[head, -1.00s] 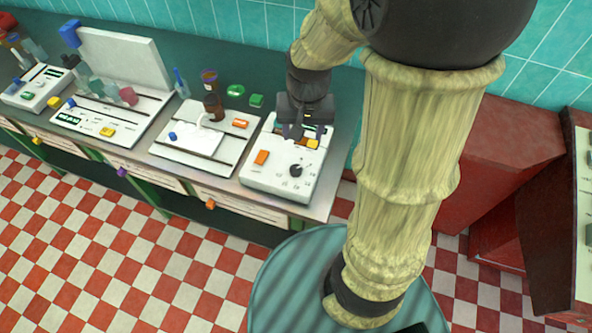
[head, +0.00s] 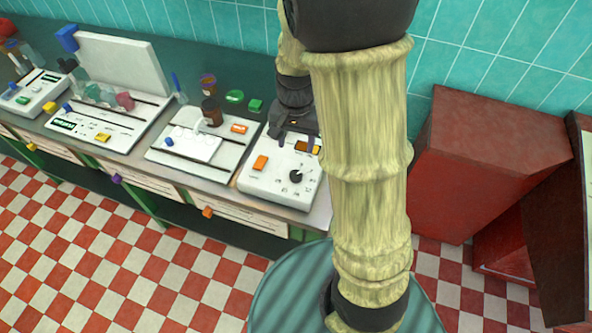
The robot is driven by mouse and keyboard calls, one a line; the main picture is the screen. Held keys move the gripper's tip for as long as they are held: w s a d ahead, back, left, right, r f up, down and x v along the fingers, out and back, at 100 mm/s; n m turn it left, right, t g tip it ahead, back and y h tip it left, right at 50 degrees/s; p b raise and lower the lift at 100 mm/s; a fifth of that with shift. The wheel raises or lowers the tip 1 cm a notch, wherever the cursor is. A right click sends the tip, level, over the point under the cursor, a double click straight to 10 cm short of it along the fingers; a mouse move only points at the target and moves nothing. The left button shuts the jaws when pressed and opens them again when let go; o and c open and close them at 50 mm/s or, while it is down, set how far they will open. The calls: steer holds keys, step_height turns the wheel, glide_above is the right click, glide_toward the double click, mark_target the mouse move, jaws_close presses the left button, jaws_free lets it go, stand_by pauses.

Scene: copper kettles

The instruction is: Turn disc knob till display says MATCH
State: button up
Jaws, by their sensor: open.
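A white instrument box (head: 254,183) stands at the right end of the counter. A black round knob (head: 296,176) with marks around it sits on its front right; no hand or finger covers it. An orange button (head: 260,163) is to the knob's left. My gripper (head: 296,136) is open above the rear of this box, behind the knob and apart from it. My arm hides the box's right side. A small dark and amber patch shows beside the fingers, too small to read. A lit green display (head: 63,125) on a left instrument is also unreadable.
A neighbouring white panel (head: 168,158), a brown jar (head: 211,112) and green pieces (head: 235,96) stand left of my gripper. Instruments with an upright white board (head: 120,65) are farther left. A red cabinet (head: 485,155) is at right.

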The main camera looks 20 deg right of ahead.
mark_target(296, 174)
step_height(296, 174, down, 13)
steer(key=shift+f, duration=0.1)
stand_by(0.3)
steer(key=c, duration=1)
steer(key=shift+o, duration=0.2)
steer(key=shift+m, duration=0.5)
steer(key=m, duration=0.1)
steer(key=m+p, duration=0.1)
steer(key=shift+r+m, duration=0.2)
steer(key=shift+m, duration=0.1)
steer(key=m+p, duration=0.1)
steer(key=m, duration=0.3)
steer(key=shift+f+p, duration=0.1)
steer(key=shift+p, duration=0.2)
